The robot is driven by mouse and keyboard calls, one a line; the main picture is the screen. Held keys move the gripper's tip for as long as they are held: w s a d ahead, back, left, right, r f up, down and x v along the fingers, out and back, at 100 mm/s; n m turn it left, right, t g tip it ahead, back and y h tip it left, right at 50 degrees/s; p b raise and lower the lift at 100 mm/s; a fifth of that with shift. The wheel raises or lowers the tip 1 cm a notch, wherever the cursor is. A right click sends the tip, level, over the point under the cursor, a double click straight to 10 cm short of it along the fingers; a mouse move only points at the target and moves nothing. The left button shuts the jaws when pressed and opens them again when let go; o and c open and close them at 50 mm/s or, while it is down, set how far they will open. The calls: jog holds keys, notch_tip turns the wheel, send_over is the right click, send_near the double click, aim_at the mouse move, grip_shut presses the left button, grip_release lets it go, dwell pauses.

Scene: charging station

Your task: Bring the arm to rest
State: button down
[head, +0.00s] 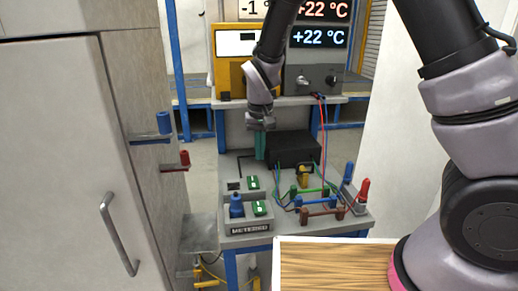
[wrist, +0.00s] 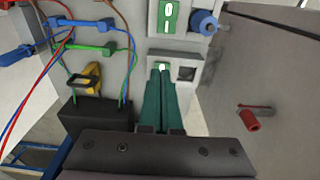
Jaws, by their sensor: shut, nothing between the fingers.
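My gripper (head: 260,154) hangs from my arm over the back of the grey charging station (head: 228,170), fingers pointing down. Its green fingers also show in the wrist view (wrist: 162,76), side by side and shut, with nothing between them. In the wrist view their tips overlap the panel just beside a small dark square socket (wrist: 186,73). I cannot tell whether they touch it. My arm comes in from the upper right of the head view and bends down to the gripper.
A black box (head: 293,149) stands right of my gripper. Blue, green and brown handles with cables sit at the front right, near a yellow part (head: 303,176). A cabinet (head: 75,150) fills the left side. A wooden surface (head: 330,265) lies front right.

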jog(key=shift+r, duration=0.6)
jog(key=shift+w, duration=0.1)
jog(key=s+d+r+m+t+y, duration=0.1)
jog(key=d+r+m+t+y, duration=0.2)
jog(key=d+r, duration=1.45)
jog(key=s+d+r+m+t+h, duration=0.1)
jog(key=s+d+r+m+t, duration=0.2)
jog(key=s+d+r, duration=0.6)
jog(key=s+d, duration=0.2)
jog(key=s, duration=0.2)
jog(key=shift+d+r+m, duration=0.4)
jog(key=shift+w+a, duration=0.1)
